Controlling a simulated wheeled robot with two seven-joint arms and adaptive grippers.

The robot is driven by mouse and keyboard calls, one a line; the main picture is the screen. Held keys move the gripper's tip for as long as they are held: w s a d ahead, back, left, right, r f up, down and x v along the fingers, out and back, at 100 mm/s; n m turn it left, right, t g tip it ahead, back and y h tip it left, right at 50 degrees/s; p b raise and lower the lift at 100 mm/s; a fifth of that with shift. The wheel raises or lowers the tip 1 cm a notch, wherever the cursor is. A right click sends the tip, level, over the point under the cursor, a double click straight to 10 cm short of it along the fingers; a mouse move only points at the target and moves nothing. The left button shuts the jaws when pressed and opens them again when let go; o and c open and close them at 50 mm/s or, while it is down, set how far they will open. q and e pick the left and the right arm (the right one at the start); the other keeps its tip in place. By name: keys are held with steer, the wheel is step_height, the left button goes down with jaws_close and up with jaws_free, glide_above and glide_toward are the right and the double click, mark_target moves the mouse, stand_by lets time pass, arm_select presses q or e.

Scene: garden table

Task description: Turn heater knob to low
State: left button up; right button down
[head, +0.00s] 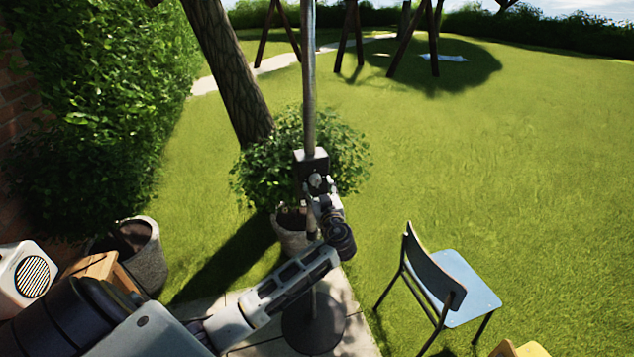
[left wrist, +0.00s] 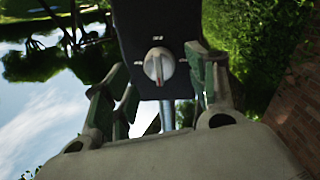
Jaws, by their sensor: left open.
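The heater is a tall metal pole (head: 309,80) with a dark control box (head: 311,160) partway up and a round dark base on the paving. In the left wrist view the box's dark face (left wrist: 150,22) carries a pale round knob (left wrist: 158,66) with a raised grip, which looks roughly upright. Small pale marks sit above and beside the knob, too blurred to read. My left gripper (head: 317,188) is at the box front. In the left wrist view its open fingers (left wrist: 160,80) stand on either side of the knob, with visible gaps; contact cannot be told. My right gripper is not in view.
A potted bush (head: 345,155) stands close behind the box. A blue-seated chair (head: 462,285) is at the right, with a yellow object (head: 520,349) at the bottom edge. A white speaker-like box (head: 25,272) and a planter (head: 148,262) are at the left. Open lawn lies beyond.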

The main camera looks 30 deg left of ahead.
mark_target(316, 181)
arm_select(q)
steer(key=shift+p+x, duration=0.35)
steer(key=shift+x, duration=1.1)
steer(key=c, duration=1)
steer(key=shift+c, duration=0.2)
